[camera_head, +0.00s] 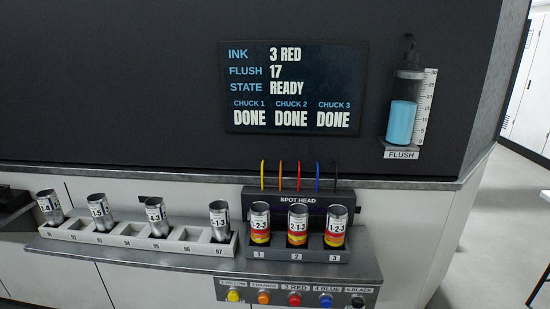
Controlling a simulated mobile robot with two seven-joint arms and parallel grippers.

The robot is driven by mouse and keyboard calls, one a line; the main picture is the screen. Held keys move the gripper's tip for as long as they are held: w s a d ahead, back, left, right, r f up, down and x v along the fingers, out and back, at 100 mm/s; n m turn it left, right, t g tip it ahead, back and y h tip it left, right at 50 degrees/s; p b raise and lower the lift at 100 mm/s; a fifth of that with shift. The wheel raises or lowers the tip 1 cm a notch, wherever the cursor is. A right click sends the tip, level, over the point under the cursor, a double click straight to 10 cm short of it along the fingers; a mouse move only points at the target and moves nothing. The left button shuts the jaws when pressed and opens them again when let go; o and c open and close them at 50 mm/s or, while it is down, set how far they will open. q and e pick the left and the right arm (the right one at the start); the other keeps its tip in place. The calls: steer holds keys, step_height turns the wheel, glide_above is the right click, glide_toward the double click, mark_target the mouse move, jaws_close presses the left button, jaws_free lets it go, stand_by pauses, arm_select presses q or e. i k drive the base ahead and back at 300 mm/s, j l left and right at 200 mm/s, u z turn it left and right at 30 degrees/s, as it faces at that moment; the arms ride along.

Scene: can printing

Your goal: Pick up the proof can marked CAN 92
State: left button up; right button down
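No can in view shows a readable CAN 92 mark. Four-slot spacing aside, a grey numbered rack (138,240) at the left holds silver cans with white labels: a far-left can (50,208), a second can (100,213), a third can (157,218) and a right-end can (219,222). The slot numbers are small; the right-end one reads 97. On the spot head (297,254), printed cans stand in chuck 1 (260,224), chuck 2 (297,226) and chuck 3 (336,227), with red and yellow bands. Neither of my grippers is in view.
A wall screen (295,87) reads INK 3 RED, FLUSH 17, STATE READY, all chucks DONE. A flush cylinder (402,122) holds blue liquid. Coloured buttons (295,298) sit below the counter (200,262). Open floor (490,235) lies at the right.

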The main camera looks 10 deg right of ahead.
mark_target(260, 211)
steer(key=i+j+z, duration=0.75)
steer(key=i+l, duration=0.05)
